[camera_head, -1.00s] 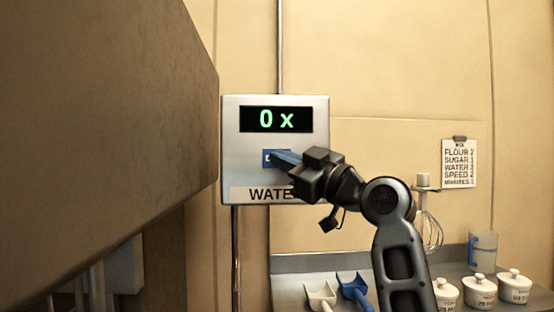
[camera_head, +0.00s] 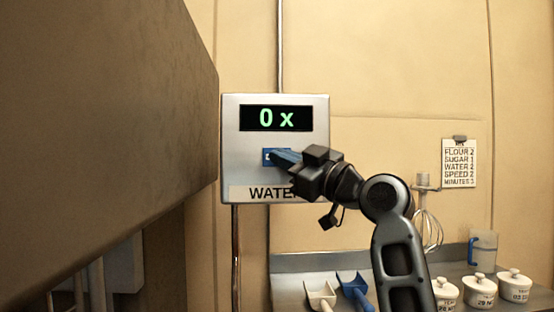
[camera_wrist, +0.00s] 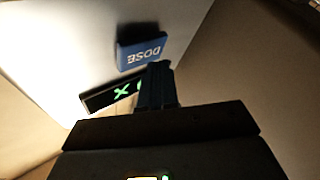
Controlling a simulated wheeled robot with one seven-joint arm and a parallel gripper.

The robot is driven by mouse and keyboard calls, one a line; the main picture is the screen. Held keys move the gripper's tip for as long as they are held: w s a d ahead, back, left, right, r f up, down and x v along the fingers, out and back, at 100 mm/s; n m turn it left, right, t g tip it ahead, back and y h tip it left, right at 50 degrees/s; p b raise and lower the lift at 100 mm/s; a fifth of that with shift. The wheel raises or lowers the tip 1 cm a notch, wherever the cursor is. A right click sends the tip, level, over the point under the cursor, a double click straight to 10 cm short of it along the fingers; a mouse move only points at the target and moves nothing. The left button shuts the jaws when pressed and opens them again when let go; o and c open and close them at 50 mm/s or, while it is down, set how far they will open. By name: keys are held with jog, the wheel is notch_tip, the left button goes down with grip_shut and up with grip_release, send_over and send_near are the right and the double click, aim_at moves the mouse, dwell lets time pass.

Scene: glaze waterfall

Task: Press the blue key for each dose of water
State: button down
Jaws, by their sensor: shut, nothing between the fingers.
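The water dispenser box (camera_head: 232,150) is a pale metal panel on the wall, labelled WATER, with part of the label hidden by my gripper. Its display (camera_head: 277,118) reads 0 x in green. The blue key (camera_head: 268,157) sits below the display, and my gripper partly covers it. In the wrist view the blue key (camera_wrist: 140,52) is marked DOSE and appears upside down. My gripper (camera_head: 283,157) is shut and empty, its tips at or just in front of the key. In the wrist view the fingertips (camera_wrist: 158,70) lie beside the key's edge; I cannot tell if they touch.
A recipe card (camera_head: 459,163) on the wall lists flour, sugar, water 2, speed and minutes. A large brown body (camera_head: 100,130) blocks the left.

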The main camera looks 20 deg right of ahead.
jog(key=shift+w+d, duration=0.1)
jog(key=shift+w, duration=0.15)
jog(key=shift+w+d+b, duration=0.15)
jog(key=shift+w+b, duration=0.25)
jog(key=shift+w, duration=0.05)
dwell(0.8)
dwell(0.3)
jog(key=shift+s+a, duration=0.3)
jog(key=shift+s, duration=0.55)
jog(key=shift+s+a, duration=0.25)
jog(key=shift+s, duration=0.55)
jog(key=shift+s+a, duration=0.25)
jog(key=shift+s, duration=0.55)
jog(key=shift+s+a, duration=0.25)
jog(key=shift+s, duration=0.55)
dwell(0.4)
dwell(2.2)
